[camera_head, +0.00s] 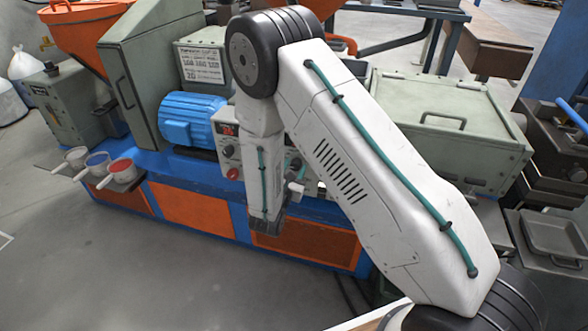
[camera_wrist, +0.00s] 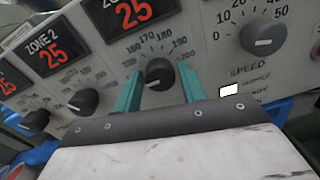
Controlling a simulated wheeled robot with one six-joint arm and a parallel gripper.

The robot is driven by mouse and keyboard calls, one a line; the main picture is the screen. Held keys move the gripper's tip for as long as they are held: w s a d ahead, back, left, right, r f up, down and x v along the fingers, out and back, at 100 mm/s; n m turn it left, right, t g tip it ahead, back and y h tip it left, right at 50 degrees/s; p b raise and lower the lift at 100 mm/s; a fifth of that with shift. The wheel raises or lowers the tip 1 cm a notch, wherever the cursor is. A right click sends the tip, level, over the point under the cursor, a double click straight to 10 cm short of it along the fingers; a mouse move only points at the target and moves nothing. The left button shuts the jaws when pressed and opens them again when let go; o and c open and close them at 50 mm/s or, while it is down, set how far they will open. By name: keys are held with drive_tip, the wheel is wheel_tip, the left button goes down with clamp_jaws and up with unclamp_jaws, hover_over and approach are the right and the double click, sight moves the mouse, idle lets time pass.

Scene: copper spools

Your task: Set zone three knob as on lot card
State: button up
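The zone three knob (camera_wrist: 158,74), black and round with a pale mark, sits on the grey control panel (camera_wrist: 115,75) below a red 25 display (camera_wrist: 132,12). Its dial shows 170, 180, 190 and further numbers. My gripper (camera_wrist: 160,71) has two teal fingers, one on each side of this knob. The fingers are open, with a visible gap on the right; whether the left one touches is unclear. In the head view my arm covers much of the panel. A white printed card (camera_head: 202,65) is on the machine there, its text too small to read.
The zone 2 knob (camera_wrist: 85,102) and another knob (camera_wrist: 36,121) lie to the left. The speed knob (camera_wrist: 263,38) is close on the right. In the head view, a blue motor (camera_head: 190,119) and cups (camera_head: 121,170) stand left of the panel; floor in front is clear.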

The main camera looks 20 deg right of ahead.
drive_tip(key=c, duration=0.5)
drive_tip(key=shift+c, duration=0.2)
drive_tip(key=shift+m, duration=0.3)
drive_tip(key=m, duration=1)
drive_tip(key=shift+m, duration=0.4)
drive_tip(key=m, duration=0.6)
drive_tip(key=shift+s+y, duration=0.1)
drive_tip(key=shift+y, duration=0.2)
drive_tip(key=m, duration=0.5)
drive_tip(key=shift+m, duration=0.3)
drive_tip(key=shift+f, duration=0.1)
